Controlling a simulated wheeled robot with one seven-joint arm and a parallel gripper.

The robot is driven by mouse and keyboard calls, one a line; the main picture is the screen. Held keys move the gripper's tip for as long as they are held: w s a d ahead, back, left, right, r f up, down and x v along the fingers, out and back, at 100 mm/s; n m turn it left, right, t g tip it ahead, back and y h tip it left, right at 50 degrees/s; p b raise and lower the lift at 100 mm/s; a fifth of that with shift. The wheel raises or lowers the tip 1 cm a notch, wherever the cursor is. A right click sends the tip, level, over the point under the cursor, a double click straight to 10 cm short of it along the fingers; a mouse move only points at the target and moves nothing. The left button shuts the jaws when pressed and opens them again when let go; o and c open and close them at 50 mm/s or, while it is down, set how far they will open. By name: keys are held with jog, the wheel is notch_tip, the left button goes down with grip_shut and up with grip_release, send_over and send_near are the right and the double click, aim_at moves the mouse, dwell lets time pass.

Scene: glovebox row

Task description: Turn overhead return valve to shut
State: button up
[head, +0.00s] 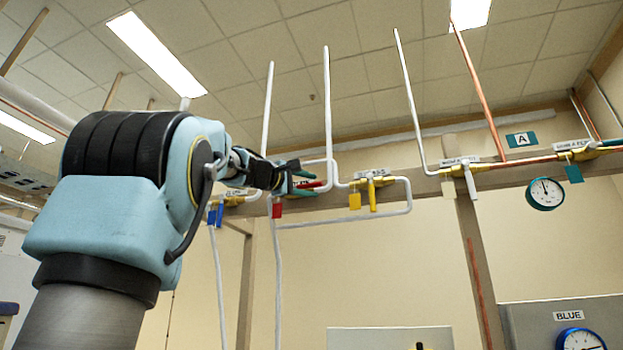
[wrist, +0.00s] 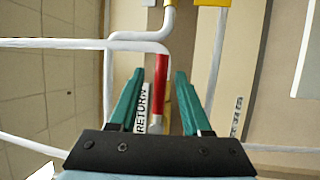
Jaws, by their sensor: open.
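The return valve's red handle (wrist: 160,85) shows in the wrist view beside a white label reading RETURN (wrist: 143,108). My gripper (wrist: 160,74) is open, its two teal fingers on either side of the red handle with a gap to each. Whether the handle lies at fingertip depth cannot be told. In the head view my gripper (head: 296,178) is up at the overhead pipe row, and a bit of the red handle (head: 313,185) shows by the fingers. The valve body is mostly hidden behind my gripper there. A red tag (head: 277,210) hangs just below.
To the right along the beam are a yellow-handled valve (head: 373,196) with a yellow tag (head: 355,201), a white-handled valve (head: 470,182) and a teal tag (head: 574,173). A blue tag (head: 211,217) hangs to the left. White pipes (head: 345,220) run close around my gripper.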

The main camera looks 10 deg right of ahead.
jog(key=shift+w+d+r, duration=0.1)
jog(key=shift+w+d, duration=0.25)
jog(key=shift+d, duration=0.1)
grip_shut()
dwell(1.2)
